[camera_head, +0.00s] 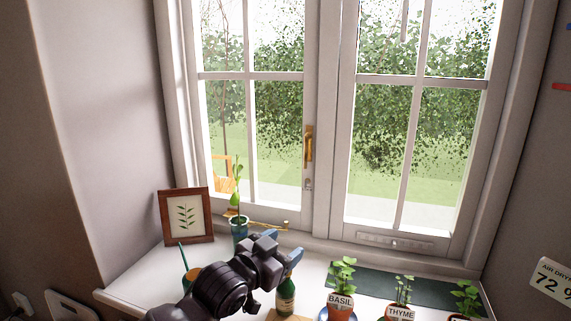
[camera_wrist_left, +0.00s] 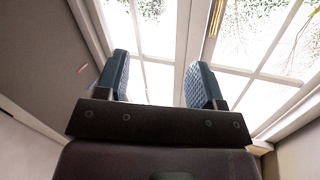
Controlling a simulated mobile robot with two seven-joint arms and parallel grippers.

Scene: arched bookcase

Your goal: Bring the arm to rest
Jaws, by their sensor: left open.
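My left gripper (camera_head: 282,249) is raised over the window sill in the head view, in front of the window. Its arm comes in from the lower left. In the left wrist view its two blue-padded fingers (camera_wrist_left: 163,80) stand wide apart with nothing between them. The window panes and frame show beyond the fingers. In the head view the gripper and wrist hide part of the sill and the lower part of a blue glass with a plant cutting (camera_head: 239,227). My right gripper shows in neither view.
The white sill (camera_head: 140,291) holds a framed leaf picture (camera_head: 187,216), an orange pot (camera_head: 190,277) partly behind my wrist, a green bottle (camera_head: 286,297) just below the gripper, and potted herbs labelled basil (camera_head: 341,300) and thyme (camera_head: 400,311). A closed window (camera_head: 320,130) stands behind.

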